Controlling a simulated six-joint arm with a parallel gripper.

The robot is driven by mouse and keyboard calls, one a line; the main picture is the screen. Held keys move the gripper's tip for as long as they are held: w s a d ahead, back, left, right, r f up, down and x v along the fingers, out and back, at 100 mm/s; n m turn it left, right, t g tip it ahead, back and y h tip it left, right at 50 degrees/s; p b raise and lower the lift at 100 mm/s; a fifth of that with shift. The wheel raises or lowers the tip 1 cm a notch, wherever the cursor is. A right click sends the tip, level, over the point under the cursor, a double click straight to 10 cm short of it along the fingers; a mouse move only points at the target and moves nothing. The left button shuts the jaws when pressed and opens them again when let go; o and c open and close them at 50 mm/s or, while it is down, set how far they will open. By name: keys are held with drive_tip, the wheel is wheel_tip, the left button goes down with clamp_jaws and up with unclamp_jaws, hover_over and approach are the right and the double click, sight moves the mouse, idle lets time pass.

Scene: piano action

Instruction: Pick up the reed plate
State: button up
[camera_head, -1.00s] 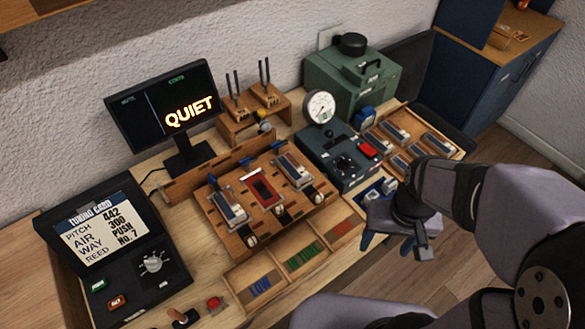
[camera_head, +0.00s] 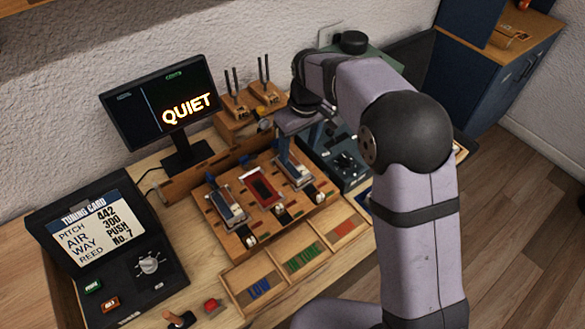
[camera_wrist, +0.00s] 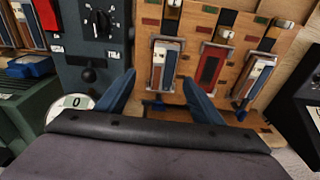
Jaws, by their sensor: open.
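A reed plate (camera_head: 298,176), a narrow blue-grey piece with a metal frame, lies in the right-hand slot of the wooden action board (camera_head: 228,250). My gripper (camera_head: 298,152) points down over it, open. In the wrist view, my gripper's two blue fingers (camera_wrist: 159,78) stand apart, one on each side of that reed plate (camera_wrist: 166,68). I cannot tell how far above it they are. A similar plate (camera_head: 230,207) lies in the board's left slot, at the right in the wrist view (camera_wrist: 257,78). The middle slot shows red (camera_head: 262,189).
A monitor reading QUIET (camera_head: 160,105), tuning forks on a wooden stand (camera_head: 236,128) and a dark box with a knob (camera_head: 345,162) stand close around the board. A divided wooden tray (camera_head: 272,262) lies in front. My arm hides much of the right side.

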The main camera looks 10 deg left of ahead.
sight(293, 165)
drive_tip(key=shift+w+a, duration=0.15)
drive_tip(key=shift+a, duration=0.3)
drive_tip(key=shift+f+p, duration=0.4)
drive_tip(key=shift+f, duration=0.7)
drive_tip(key=shift+a+f+p, duration=0.15)
drive_tip(key=shift+f+p, duration=0.45)
drive_tip(key=shift+f, duration=0.3)
drive_tip(key=shift+a+f+p, duration=0.1)
drive_tip(key=shift+f+p, duration=0.45)
drive_tip(key=shift+f, duration=1.15)
drive_tip(key=shift+a, duration=0.1)
drive_tip(key=c, duration=1.2)
